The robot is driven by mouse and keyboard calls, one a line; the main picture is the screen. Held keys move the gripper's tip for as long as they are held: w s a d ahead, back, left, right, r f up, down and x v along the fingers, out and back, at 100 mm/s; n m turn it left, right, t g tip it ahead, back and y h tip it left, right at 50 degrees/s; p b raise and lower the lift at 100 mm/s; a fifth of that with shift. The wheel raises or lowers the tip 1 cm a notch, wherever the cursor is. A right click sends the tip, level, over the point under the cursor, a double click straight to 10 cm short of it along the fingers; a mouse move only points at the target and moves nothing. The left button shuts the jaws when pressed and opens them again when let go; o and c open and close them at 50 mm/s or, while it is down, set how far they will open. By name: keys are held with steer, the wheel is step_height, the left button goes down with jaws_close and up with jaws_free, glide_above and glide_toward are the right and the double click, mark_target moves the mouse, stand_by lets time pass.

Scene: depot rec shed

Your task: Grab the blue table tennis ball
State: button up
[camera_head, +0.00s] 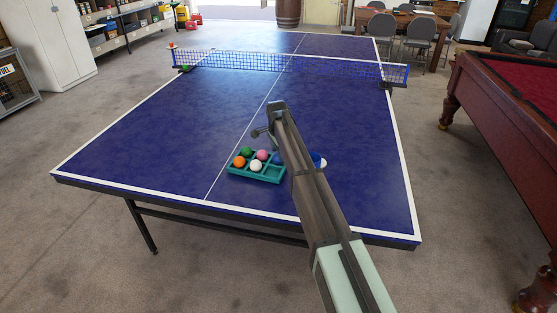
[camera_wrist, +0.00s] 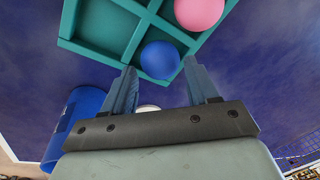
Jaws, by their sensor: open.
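The blue table tennis ball (camera_wrist: 160,58) sits in a corner compartment of the teal tray (camera_wrist: 100,28) in the wrist view. My gripper (camera_wrist: 161,70) is open, and its two fingers point toward the ball, one on either side of its near edge. I cannot tell whether either finger touches it. The pink ball (camera_wrist: 198,10) is in the neighbouring compartment.
Orange (camera_head: 239,162), green (camera_head: 247,152) and white (camera_head: 256,166) balls are also in the tray. A blue cylindrical container (camera_wrist: 72,125) stands close to my gripper's left. A white round thing (camera_wrist: 148,107) is partly hidden behind my gripper. The net (camera_head: 235,60) crosses the table farther back.

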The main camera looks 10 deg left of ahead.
steer(key=shift+w+f, duration=0.2)
steer(key=shift+f, duration=0.75)
steer(key=shift+c, duration=0.2)
steer(key=c, duration=0.6)
steer(key=shift+c, duration=0.2)
steer(key=shift+r, duration=0.1)
